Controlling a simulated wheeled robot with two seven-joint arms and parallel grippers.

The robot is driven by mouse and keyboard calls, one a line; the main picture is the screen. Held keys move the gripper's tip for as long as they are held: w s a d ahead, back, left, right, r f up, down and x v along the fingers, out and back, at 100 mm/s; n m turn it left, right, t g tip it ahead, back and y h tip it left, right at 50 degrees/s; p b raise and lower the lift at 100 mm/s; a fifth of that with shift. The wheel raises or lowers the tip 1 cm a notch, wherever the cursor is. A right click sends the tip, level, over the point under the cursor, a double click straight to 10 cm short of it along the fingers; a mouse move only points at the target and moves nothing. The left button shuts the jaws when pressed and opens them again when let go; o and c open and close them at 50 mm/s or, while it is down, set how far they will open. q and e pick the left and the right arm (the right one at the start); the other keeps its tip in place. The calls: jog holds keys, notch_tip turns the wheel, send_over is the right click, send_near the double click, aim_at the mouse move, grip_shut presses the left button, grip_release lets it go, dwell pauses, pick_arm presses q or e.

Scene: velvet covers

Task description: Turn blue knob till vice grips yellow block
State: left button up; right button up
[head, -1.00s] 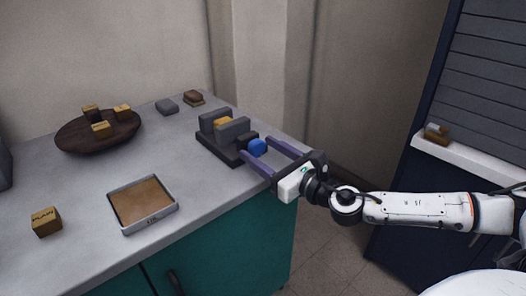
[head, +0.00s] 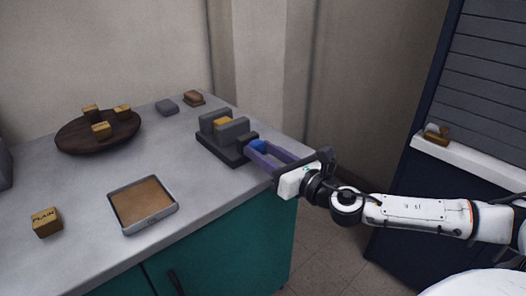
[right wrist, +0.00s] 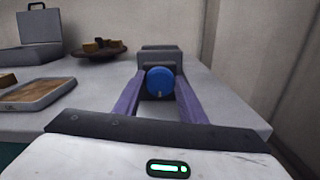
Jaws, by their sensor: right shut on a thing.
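A dark grey vice (head: 222,146) stands near the right end of the counter. A yellow block (head: 221,122) sits between its grey jaws; I cannot tell from here whether a gap is left beside it. The blue knob (head: 258,146) is on the vice's near right end, and it also shows in the right wrist view (right wrist: 160,82), face on. My right gripper (head: 257,148) is shut on the blue knob, with one purple finger on each side of it. In the right wrist view the knob hides most of the yellow block. My left gripper is not in view.
A round wooden board (head: 72,143) with several yellow-brown blocks lies at the back left. A tray with a brown base (head: 122,229) and a block marked PLAIN (head: 46,222) are at the front. Grey (head: 167,106) and brown (head: 194,97) blocks lie behind the vice.

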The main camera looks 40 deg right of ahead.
jog(key=shift+m+p, duration=0.3)
jog(key=shift+m, duration=1.6)
jog(key=o, duration=1.1)
jog(key=shift+c, duration=0.2)
jog(key=shift+s+d+f, duration=0.1)
jog(key=shift+s+f, duration=0.05)
jog(key=shift+s, duration=0.5)
jog(key=s, duration=0.9)
jog(key=shift+d, duration=0.35)
